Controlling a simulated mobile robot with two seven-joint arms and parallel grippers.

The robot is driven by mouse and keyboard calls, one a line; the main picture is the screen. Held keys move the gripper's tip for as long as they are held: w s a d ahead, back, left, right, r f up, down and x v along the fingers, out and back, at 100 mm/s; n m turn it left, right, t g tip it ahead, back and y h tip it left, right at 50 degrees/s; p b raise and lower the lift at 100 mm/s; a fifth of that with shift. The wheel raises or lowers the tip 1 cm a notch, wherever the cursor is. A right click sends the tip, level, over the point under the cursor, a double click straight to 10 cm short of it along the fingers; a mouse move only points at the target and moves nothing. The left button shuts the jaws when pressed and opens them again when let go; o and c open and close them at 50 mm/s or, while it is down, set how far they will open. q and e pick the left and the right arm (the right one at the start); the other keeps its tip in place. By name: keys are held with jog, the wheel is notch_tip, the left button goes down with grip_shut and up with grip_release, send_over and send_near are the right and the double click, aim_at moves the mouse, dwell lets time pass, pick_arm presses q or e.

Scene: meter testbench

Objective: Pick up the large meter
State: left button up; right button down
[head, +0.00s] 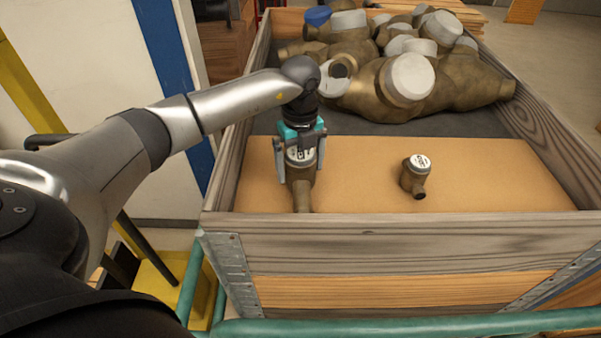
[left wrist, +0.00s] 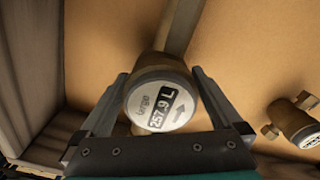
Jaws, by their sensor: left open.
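The large meter (head: 301,180) is a brass body with a round white dial, on the cardboard sheet at the left front of the crate. In the left wrist view its dial (left wrist: 160,103) reads "large" and "257.9 L". My left gripper (head: 301,158) is above it, pointing down, with one finger on each side of the dial. In the left wrist view the open fingers (left wrist: 163,105) straddle the meter, and I cannot tell whether they touch it. My right gripper is not in view.
A smaller brass meter (head: 415,176) stands on the cardboard (head: 480,175) to the right; it also shows in the left wrist view (left wrist: 292,120). A pile of brass meters (head: 400,80) fills the crate's back. Wooden crate walls (head: 400,235) surround the area. Cardboard between the two meters is clear.

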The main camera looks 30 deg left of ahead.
pick_arm(q)
jog(key=shift+f, duration=0.95)
jog(key=shift+c, duration=0.2)
grip_shut()
jog(key=shift+w+r, duration=0.2)
